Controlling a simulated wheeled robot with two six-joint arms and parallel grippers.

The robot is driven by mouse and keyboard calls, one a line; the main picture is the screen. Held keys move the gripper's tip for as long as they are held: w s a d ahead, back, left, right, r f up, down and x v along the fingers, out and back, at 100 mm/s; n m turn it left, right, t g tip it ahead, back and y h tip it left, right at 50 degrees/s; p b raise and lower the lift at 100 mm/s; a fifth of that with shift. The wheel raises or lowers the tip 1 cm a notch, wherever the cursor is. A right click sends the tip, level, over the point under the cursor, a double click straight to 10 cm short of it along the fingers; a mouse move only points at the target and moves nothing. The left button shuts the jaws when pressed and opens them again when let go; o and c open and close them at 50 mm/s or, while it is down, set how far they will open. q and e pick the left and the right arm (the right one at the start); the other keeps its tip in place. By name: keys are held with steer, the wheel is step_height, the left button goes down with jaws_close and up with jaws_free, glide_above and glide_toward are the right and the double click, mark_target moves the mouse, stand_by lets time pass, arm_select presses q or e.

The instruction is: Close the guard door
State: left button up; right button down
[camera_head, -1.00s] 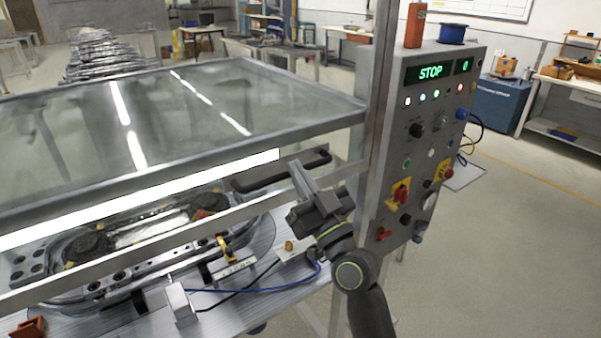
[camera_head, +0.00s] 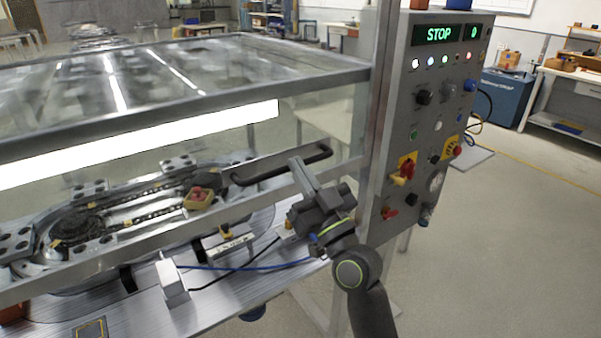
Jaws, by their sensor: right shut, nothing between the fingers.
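The guard door is a clear panel with a metal lower bar (camera_head: 120,243) and a black handle (camera_head: 265,172), on the front of the glass-topped enclosure. Its lower bar hangs in front of the ring track (camera_head: 130,213), with an open gap above the metal deck. My right gripper (camera_head: 301,166) is shut and empty. Its fingers point up and overlap the right half of the handle in the picture; I cannot tell whether they touch it. My left gripper is not in view.
A grey control panel (camera_head: 428,110) showing STOP stands just right of my right arm, beside a metal post. A white block (camera_head: 172,283) and blue and black cables lie on the deck (camera_head: 225,290). The floor at right is clear.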

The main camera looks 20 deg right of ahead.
arm_select(q)
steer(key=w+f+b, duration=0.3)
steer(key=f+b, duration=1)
steer(key=b, duration=0.2)
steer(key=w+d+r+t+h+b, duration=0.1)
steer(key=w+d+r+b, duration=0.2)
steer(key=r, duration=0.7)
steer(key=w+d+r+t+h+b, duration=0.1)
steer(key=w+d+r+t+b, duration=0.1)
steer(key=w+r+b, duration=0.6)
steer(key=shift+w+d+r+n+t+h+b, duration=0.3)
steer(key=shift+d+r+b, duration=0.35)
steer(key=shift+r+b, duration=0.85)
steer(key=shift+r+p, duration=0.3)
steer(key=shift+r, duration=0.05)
